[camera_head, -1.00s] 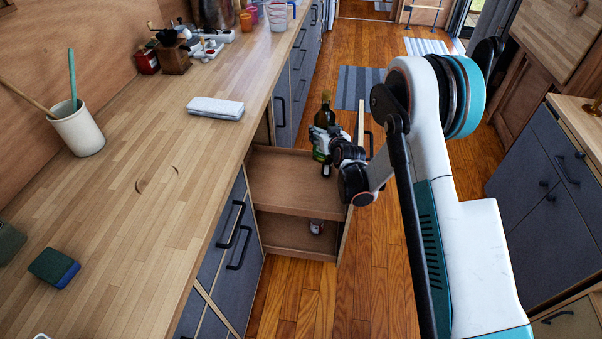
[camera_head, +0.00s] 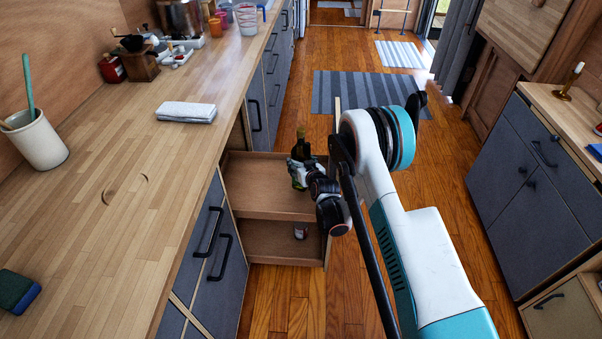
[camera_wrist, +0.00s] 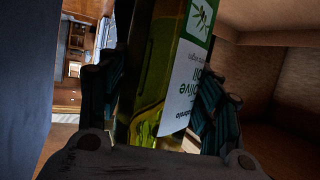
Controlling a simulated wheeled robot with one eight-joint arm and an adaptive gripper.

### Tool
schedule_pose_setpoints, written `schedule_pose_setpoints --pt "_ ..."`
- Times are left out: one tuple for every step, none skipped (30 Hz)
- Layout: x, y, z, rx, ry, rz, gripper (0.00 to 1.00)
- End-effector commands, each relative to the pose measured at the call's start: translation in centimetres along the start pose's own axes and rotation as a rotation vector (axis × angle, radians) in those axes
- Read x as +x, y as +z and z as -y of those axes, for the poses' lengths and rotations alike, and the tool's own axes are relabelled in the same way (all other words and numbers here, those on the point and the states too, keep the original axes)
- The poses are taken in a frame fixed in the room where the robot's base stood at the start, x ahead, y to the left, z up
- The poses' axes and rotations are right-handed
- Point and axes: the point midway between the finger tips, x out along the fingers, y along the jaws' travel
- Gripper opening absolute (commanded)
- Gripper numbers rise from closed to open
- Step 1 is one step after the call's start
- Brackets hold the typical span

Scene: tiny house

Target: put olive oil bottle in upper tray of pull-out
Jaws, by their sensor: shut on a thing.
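The olive oil bottle (camera_head: 301,147) is dark green and stands roughly upright in the head view. In the wrist view its body (camera_wrist: 155,75) and its white label with an olive picture fill the middle, between the fingers. My gripper (camera_head: 300,172) is shut on the bottle; its fingers also show in the wrist view (camera_wrist: 155,100). The pull-out stands open from the counter, with an upper tray (camera_head: 255,185) and a lower tray (camera_head: 265,238). The bottle is at the far end of the upper tray. Whether its base touches the tray is hidden by my gripper.
A small item (camera_head: 300,233) lies in the lower tray. The wooden counter (camera_head: 120,230) runs along the left, with a folded cloth (camera_head: 186,112), a cup (camera_head: 38,140) and a sponge (camera_head: 15,290) on it. Open floor lies right of the pull-out.

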Motion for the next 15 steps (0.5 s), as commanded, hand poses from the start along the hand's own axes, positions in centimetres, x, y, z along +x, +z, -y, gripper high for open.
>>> schedule_pose_setpoints --pt "0.2 0.4 0.0 0.000 0.000 -0.001 0.07" --pt "0.3 0.7 0.0 0.000 0.000 -0.001 0.07" --pt "0.5 1.2 0.0 0.000 0.000 -0.001 0.07" --pt "0.7 1.6 0.0 0.000 0.000 -0.001 0.07" --pt "0.8 2.0 0.0 0.000 0.000 -0.001 0.07" --pt "1.0 2.5 0.0 0.000 0.000 -0.001 0.07" --pt "1.2 2.9 0.0 0.000 0.000 -0.001 0.07" --pt "1.3 3.2 0.0 0.000 0.000 -0.002 0.07" --pt "1.5 3.6 0.0 0.000 0.000 -0.002 0.07" --pt "1.5 3.7 0.0 0.000 0.000 -0.002 0.07" --pt "1.6 3.8 0.0 0.000 0.000 -0.002 0.07" --pt "1.5 3.7 0.0 0.000 0.000 -0.002 0.07" --pt "1.5 3.7 0.0 0.000 0.000 -0.002 0.07" --pt "1.5 3.7 0.0 0.000 0.000 -0.002 0.07" --pt "1.5 3.6 0.0 0.000 0.000 -0.002 0.07"
